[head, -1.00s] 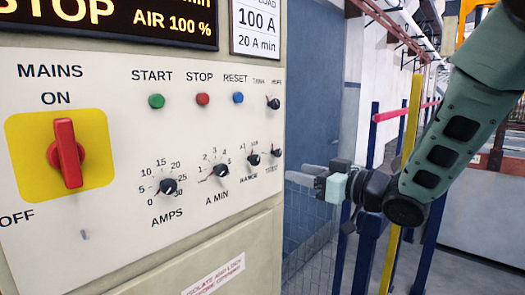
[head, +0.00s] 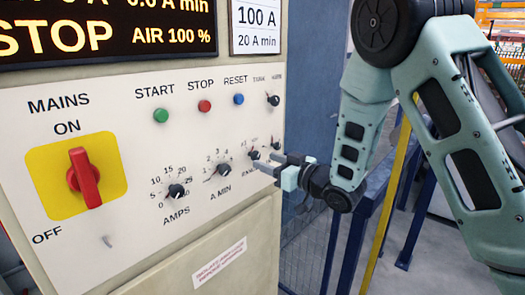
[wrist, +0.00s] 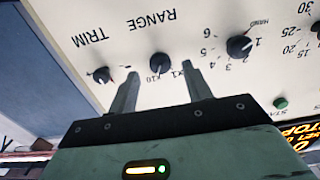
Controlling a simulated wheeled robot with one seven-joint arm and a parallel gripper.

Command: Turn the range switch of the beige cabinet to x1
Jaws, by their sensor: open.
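The range switch, a small black knob marked RANGE, sits on the beige cabinet's (head: 225,240) white panel. In the wrist view, which is upside down, the range switch (wrist: 160,62) has x10 and x1 printed beside it. Its pointer seems turned toward x10, but it is small. My gripper (wrist: 160,76) is open, with one fingertip on each side of the switch in the picture; I cannot tell whether they touch it. In the head view my gripper (head: 268,162) is at the panel's right side, partly hiding the labels under the range switch (head: 254,155).
The TRIM knob (wrist: 102,74) is close beside one finger, and the A MIN knob (wrist: 240,46) is on the other side. The AMPS knob (head: 176,191), the red MAINS switch (head: 84,178) and push buttons share the panel. Blue posts and a yellow post (head: 390,205) stand at right.

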